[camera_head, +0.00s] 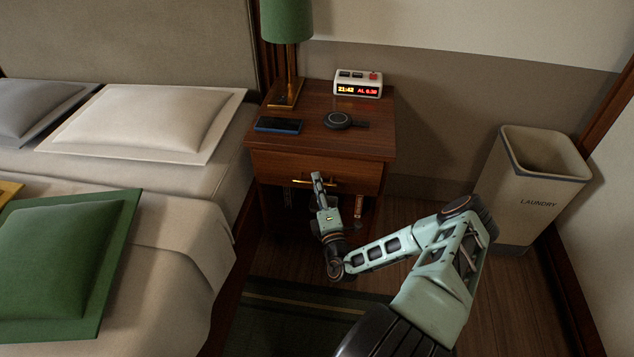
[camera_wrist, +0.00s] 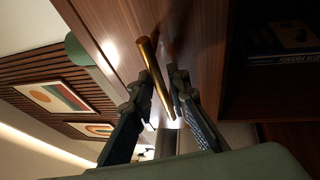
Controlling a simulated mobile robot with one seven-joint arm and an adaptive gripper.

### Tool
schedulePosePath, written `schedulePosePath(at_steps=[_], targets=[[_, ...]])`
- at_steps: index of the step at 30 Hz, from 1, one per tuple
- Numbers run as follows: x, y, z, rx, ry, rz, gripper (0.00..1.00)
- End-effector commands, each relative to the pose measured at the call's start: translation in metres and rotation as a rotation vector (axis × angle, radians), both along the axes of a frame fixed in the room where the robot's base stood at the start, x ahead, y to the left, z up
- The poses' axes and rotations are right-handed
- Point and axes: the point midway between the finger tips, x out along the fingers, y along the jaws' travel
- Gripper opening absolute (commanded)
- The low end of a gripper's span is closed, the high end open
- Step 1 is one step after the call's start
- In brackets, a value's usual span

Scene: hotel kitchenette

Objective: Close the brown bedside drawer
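The brown bedside drawer (camera_head: 282,165) is in the upper part of the nightstand, under its top. I cannot tell for sure how far it stands out. Its brass bar handle (camera_head: 333,183) is on the front. In the wrist view, the handle (camera_wrist: 147,52) runs at a slant between my two fingers, against the brown drawer front (camera_wrist: 195,35).
The nightstand top (camera_head: 360,146) holds a lamp (camera_head: 288,60), a clock (camera_head: 358,84), a phone (camera_head: 279,125) and a round charger (camera_head: 339,120). An open shelf with books (camera_wrist: 285,45) lies below the drawer. The bed (camera_head: 185,200) is left; a laundry bin (camera_head: 520,195) is right.

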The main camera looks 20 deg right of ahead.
Motion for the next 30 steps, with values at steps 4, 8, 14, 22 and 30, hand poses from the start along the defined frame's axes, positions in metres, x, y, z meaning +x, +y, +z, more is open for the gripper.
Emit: schedulePosePath(at_steps=[4,8,14,22,30], targets=[[0.000,0.000,0.000,0.000,0.000,0.000,0.10],[0.000,0.000,0.000,0.000,0.000,0.000,0.00],[0.000,0.000,0.000,0.000,0.000,0.000,0.00],[0.009,-0.006,0.000,-0.001,-0.001,-0.001,0.00],[0.021,-0.015,0.001,-0.001,0.000,-0.002,0.00]])
